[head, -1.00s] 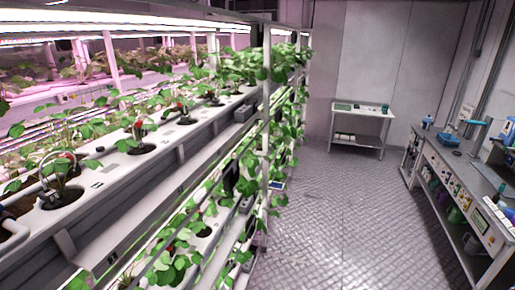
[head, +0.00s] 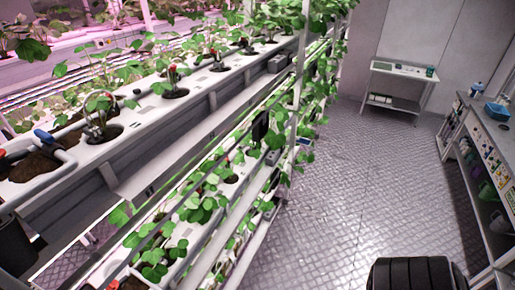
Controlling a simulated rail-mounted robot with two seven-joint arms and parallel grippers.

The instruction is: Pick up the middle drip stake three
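I cannot make out which item is the middle drip stake three. A blue-headed piece (head: 44,137) stands at the soil-filled trough (head: 38,166) at the left edge. A red piece (head: 3,154) shows beside it, cut by the frame.
A white rack gutter (head: 140,125) with several potted plants runs from lower left to upper middle, with a lower tier beneath. A rack post (head: 299,75) stands in the middle. The floor (head: 355,190) is clear. A workbench (head: 466,130) and a small table (head: 397,104) stand right.

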